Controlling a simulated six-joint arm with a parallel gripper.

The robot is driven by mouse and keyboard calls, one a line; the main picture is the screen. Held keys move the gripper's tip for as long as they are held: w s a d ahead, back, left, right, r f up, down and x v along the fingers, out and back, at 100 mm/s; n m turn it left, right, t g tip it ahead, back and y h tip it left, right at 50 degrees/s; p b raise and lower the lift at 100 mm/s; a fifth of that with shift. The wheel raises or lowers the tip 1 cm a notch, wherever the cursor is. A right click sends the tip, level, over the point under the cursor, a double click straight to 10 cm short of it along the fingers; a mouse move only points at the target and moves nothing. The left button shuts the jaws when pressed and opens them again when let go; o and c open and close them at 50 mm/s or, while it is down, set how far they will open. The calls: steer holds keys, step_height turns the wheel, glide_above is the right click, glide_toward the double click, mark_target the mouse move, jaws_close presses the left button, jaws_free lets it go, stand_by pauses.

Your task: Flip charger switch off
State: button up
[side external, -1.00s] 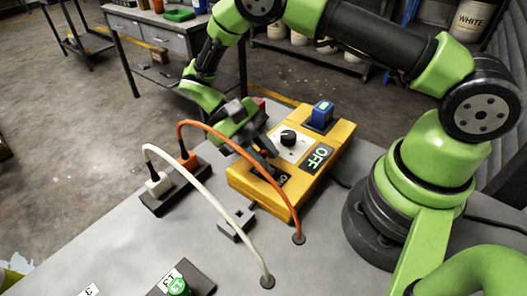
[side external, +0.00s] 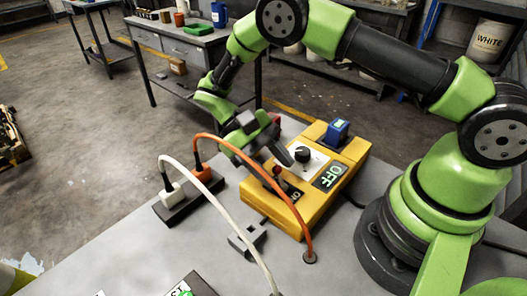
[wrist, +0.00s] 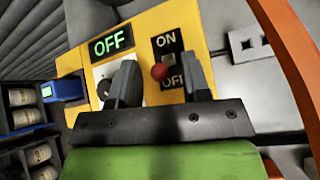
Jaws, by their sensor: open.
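The yellow charger (side external: 262,208) sits on the grey bench and also shows in the wrist view (wrist: 187,20). Its switch has a red knob (wrist: 159,72), with an ON label (wrist: 165,40) and an OFF label (wrist: 173,83) on its plate. The knob also shows in the side view (side external: 277,170). My gripper (wrist: 161,84) is open, one finger on each side of the knob in the wrist view; contact cannot be told. It also shows above the switch in the side view (side external: 277,162). The larger OFF sign (wrist: 112,41) glows green. The lever's exact tilt is unclear.
An orange cable (side external: 238,150) arches close by my gripper, and a white cable (side external: 226,212) arches in front. Both run from a black power strip (side external: 178,207). A blue battery (side external: 337,131) and black dial (side external: 302,154) are on the charger. A grey bracket (side external: 247,239) lies in front.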

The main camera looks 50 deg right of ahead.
steer(key=v, duration=0.6)
steer(key=shift+w+r, duration=0.2)
steer(key=s+d+r+t, duration=0.1)
steer(key=r+t, duration=0.2)
steer(key=r, duration=0.3)
steer(key=s+d+r+t+y, duration=0.1)
steer(key=s+r+t, duration=0.1)
steer(key=r, duration=0.3)
steer(key=s+d+r+t, duration=0.1)
steer(key=d+r+t, duration=0.15)
steer(key=r, duration=0.35)
steer(key=s+r+m+t+y, duration=0.1)
steer(key=s+r+t+y, duration=0.1)
steer(key=s+t, duration=0.8)
steer(key=shift+s+r+m, duration=0.3)
steer(key=shift+s+r, duration=0.2)
steer(key=shift+s, duration=0.45)
